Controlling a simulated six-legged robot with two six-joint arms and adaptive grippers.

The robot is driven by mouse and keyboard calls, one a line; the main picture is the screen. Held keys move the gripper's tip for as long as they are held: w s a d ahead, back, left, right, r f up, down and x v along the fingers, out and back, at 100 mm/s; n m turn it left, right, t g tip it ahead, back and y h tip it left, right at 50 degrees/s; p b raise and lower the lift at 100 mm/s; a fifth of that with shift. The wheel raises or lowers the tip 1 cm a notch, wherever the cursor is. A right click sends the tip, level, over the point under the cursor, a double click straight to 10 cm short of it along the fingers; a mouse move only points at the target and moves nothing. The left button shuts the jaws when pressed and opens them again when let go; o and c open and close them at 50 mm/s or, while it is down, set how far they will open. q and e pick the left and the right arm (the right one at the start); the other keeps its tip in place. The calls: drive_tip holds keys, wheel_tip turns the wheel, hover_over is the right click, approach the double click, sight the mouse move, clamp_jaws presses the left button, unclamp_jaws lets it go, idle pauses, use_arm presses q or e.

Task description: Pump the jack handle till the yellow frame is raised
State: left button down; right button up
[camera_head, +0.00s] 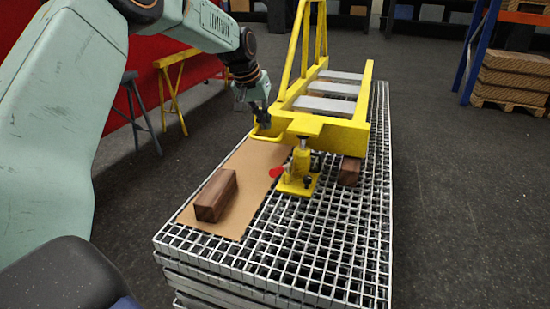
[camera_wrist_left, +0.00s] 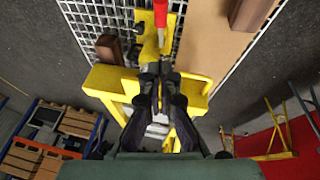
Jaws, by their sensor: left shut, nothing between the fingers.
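The yellow frame (camera_head: 345,132) lies along the grating, its near crossbar over the jack; it fills the middle of the left wrist view (camera_wrist_left: 108,80). The yellow jack (camera_head: 300,178) stands upright under the crossbar's plate. I cannot tell whether its top touches the plate. The jack's handle has a red end (camera_head: 277,172), low on its left side; red also shows at the top of the left wrist view (camera_wrist_left: 162,12). My left gripper (camera_head: 262,122) is shut and empty, pointing down by the frame's left loop, above and behind the handle. My right gripper is not in view.
A brown block (camera_head: 349,171) is by the frame's right end. Another brown block (camera_head: 216,196) lies on a cardboard sheet (camera_head: 250,165) on the grating stack (camera_head: 320,250). A yellow trestle (camera_head: 172,85) and a shelf with pallets (camera_head: 512,75) stand beyond. The grating's near right is clear.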

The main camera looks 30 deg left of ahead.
use_arm(q)
drive_tip(key=shift+a+f, duration=0.15)
drive_tip(key=b, duration=0.4)
hover_over(282, 168)
drive_tip(key=s+a, duration=0.2)
wheel_tip(282, 168, down, 10)
drive_tip(key=shift+s+d+f, duration=0.2)
drive_tip(key=shift+f, duration=0.3)
drive_tip(key=shift+s+d+f, duration=0.15)
drive_tip(key=shift+f, duration=0.35)
drive_tip(key=shift+s+d+f+b, duration=0.15)
drive_tip(key=shift+f+b, duration=0.15)
drive_tip(key=shift+f, duration=0.1)
